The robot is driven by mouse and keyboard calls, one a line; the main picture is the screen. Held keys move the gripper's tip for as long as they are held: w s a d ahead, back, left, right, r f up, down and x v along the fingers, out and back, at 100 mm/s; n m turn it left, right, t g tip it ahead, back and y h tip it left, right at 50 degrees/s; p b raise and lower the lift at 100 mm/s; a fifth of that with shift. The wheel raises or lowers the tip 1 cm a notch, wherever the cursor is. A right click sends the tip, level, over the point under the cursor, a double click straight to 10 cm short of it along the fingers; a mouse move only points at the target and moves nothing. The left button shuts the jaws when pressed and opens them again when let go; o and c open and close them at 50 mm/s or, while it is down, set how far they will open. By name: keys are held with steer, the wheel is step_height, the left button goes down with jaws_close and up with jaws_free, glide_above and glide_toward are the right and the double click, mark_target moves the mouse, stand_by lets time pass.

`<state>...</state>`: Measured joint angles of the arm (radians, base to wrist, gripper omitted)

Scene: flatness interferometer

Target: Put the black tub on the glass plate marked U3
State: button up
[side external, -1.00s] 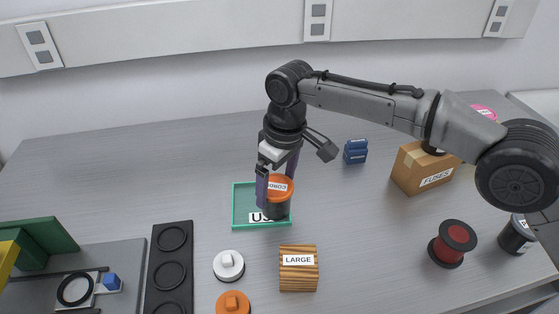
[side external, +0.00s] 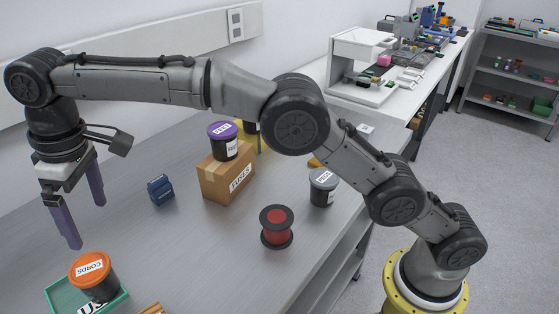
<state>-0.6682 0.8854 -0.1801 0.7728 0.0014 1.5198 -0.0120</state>
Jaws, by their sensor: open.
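A black tub (side external: 100,288) with an orange lid labelled CORDS stands upright on a green-rimmed plate (side external: 122,302) at the lower left. The plate's label is partly covered by the tub and cut by the picture edge, so its full marking cannot be read. My gripper (side external: 86,224) is open and empty, its two purple fingers pointing down. It hangs above and behind the tub, apart from it.
A cardboard box (side external: 215,183) labelled FUSES carries a dark tub (side external: 226,150) with a purple lid. A grey-lidded dark tub (side external: 323,190), a red spool (side external: 277,226) and a small blue item (side external: 160,190) stand nearby. The bench between them is clear.

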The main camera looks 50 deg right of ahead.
steer(key=s+d+r+m+t, duration=0.1)
steer(key=s+d+r, duration=0.2)
steer(key=d, duration=0.5)
steer(key=s+d+r+m+t, duration=0.15)
steer(key=s+d+r, duration=0.25)
steer(key=d, duration=0.5)
steer(key=s+d+r+m, duration=0.2)
steer(key=s+d+r, duration=0.1)
steer(key=d, duration=0.5)
steer(key=s+d+f+m, duration=0.1)
steer(key=s+d+f, duration=0.2)
steer(key=s, duration=0.4)
steer(key=s+d+f+m+t, duration=0.1)
steer(key=s+d+f, duration=0.3)
steer(key=s, duration=0.3)
steer(key=s+d+f+m+t+h, duration=0.1)
steer(key=s+d+f, duration=0.2)
steer(key=s+d, duration=0.2)
steer(key=shift+s+d+f, duration=0.2)
steer(key=shift+s+f, duration=0.05)
steer(key=shift+s, duration=0.7)
